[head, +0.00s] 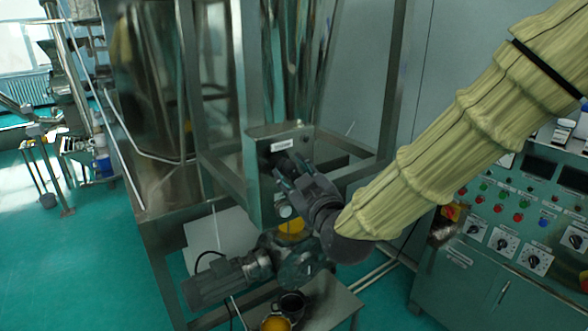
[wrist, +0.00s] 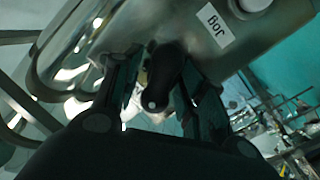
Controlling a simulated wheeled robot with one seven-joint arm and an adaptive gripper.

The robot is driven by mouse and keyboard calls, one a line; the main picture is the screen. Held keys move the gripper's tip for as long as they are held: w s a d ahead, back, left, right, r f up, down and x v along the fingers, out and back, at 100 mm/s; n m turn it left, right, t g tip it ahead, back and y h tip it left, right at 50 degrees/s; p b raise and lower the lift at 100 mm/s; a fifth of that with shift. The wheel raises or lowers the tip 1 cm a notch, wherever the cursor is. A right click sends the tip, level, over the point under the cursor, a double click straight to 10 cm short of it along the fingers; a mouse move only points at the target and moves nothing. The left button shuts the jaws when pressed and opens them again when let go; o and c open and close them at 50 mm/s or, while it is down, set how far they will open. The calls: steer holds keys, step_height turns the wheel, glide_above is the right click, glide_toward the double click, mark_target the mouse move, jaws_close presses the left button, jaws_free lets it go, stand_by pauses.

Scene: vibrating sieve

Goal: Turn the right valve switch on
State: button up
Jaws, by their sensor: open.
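A black switch handle (wrist: 163,78) sticks out from a metal control box in the wrist view, beside a white label reading "Jog" (wrist: 214,27). In the head view the box (head: 262,204) hangs on the steel frame, with a white label near its top. My gripper (head: 281,178) is at the box's front face. In the wrist view my gripper (wrist: 160,88) is open, with one finger on each side of the handle. Contact with the handle cannot be told. My gripper hides much of the box's front in the head view. No valve label is readable.
A white round button (wrist: 254,5) sits by the label. Steel frame posts (head: 247,60) stand around the box. A motor (head: 228,280) and yellow parts are below. A green control cabinet (head: 460,285) with several buttons and dials stands right. Green floor (head: 90,270) is clear at left.

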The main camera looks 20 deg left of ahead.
steer(key=shift+w+a, duration=0.1)
jaws_close()
steer(key=shift+m, duration=0.3)
steer(key=m+g+b, duration=0.1)
steer(key=m+b, duration=0.2)
steer(key=m, duration=0.2)
steer(key=shift+w, duration=0.1)
steer(key=m+g+b, duration=0.1)
steer(key=m+b, duration=0.1)
steer(key=m, duration=0.2)
steer(key=shift+m+g, duration=0.4)
stand_by(0.5)
jaws_free()
